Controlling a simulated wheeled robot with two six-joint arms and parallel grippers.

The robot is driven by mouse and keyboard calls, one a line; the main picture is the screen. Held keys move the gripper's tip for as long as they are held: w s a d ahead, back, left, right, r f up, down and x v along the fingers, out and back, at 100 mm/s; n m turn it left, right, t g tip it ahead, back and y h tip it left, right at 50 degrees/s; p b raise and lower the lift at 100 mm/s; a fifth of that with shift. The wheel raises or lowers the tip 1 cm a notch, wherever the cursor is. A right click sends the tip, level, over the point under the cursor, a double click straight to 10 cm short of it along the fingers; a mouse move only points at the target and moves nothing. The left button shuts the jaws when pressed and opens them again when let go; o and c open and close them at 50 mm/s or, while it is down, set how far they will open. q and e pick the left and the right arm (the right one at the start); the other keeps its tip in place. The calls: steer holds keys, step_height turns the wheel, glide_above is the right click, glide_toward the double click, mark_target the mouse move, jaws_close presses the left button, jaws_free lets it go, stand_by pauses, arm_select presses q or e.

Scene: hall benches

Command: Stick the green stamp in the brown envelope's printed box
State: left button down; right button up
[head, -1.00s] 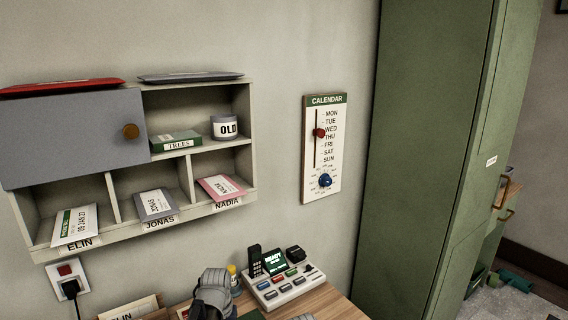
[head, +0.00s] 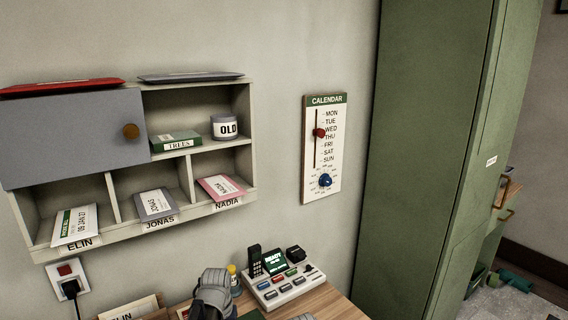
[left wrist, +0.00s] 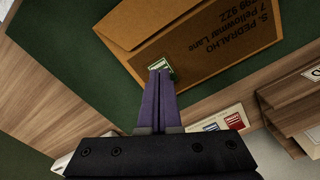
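The brown envelope (left wrist: 205,35) lies on a dark green mat in the left wrist view, its printed address upside down there. Whether the stamp lies flat on the paper is not clear. The fingers hide part of the stamp, and the printed box is not distinguishable. In the head view only a grey part of my arm shows at the bottom; my right gripper's fingers are out of view.
The green mat (left wrist: 75,75) lies on a wooden bench (left wrist: 45,60). A pale card with blue and red patches (left wrist: 222,122) and a wooden holder (left wrist: 290,105) are close by. A button console (head: 285,287) stands at the back, below a wall rack (head: 240,165).

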arm_select(q)
steer(key=shift+f+b, duration=0.85)
stand_by(0.8)
steer(key=shift+r, duration=0.15)
stand_by(0.5)
step_height(320, 180, up, 7)
steer(key=p, duration=0.7)
steer(key=s+d+m+y, duration=0.1)
steer(key=s+d+m, duration=0.3)
steer(key=s+d, duration=0.6)
steer(key=s, duration=0.4)
steer(key=shift+s+d+m, duration=0.15)
steer(key=shift+d+m, duration=0.1)
steer(key=shift+m, duration=0.05)
stand_by(0.9)
